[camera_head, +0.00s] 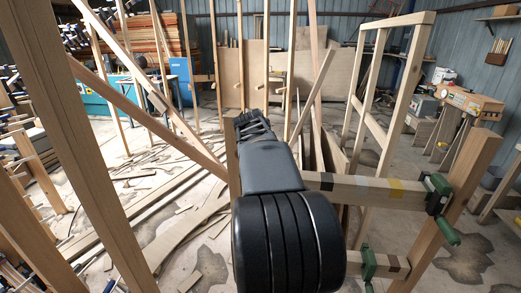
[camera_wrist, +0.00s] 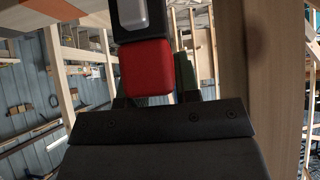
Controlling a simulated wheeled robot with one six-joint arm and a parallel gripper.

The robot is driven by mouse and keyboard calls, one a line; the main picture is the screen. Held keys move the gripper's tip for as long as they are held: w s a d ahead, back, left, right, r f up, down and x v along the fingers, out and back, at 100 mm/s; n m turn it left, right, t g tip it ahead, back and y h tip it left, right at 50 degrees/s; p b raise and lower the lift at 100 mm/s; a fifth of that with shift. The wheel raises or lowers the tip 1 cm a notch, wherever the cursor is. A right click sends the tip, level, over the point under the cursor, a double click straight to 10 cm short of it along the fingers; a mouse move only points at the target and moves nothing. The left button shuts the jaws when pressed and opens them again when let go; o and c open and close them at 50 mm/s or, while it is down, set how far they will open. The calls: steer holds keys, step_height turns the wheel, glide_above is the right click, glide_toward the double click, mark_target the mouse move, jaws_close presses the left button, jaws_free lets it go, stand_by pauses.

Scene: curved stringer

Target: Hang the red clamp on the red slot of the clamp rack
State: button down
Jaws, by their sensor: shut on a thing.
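In the wrist view the red clamp shows as a red block (camera_wrist: 147,68) with a black and grey part above it. It sits between the fingers of my gripper (camera_wrist: 160,95), which is shut on it. In the head view my gripper (camera_head: 253,127) points away, beside an upright post, and the red clamp is hidden there. I see no red band; part of the rail is hidden by my arm.
Green clamps hang at the rack's right post (camera_head: 437,195) and on the lower rail (camera_head: 369,263). A green part (camera_wrist: 185,72) shows behind the red block. Wooden posts and a slanted beam (camera_head: 75,140) stand close on the left. Wood pieces litter the floor.

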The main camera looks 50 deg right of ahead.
steer(key=shift+f, duration=0.25)
stand_by(0.4)
steer(key=shift+f+b, duration=1.4)
steer(key=shift+b, duration=0.15)
steer(key=shift+f+b, duration=0.25)
steer(key=shift+b, duration=0.1)
steer(key=shift+f, duration=0.25)
steer(key=c, duration=1)
jaws_free()
steer(key=shift+o, duration=1.1)
steer(key=shift+f, duration=0.1)
steer(key=shift+a+b, duration=0.1)
steer(key=shift+b, duration=0.2)
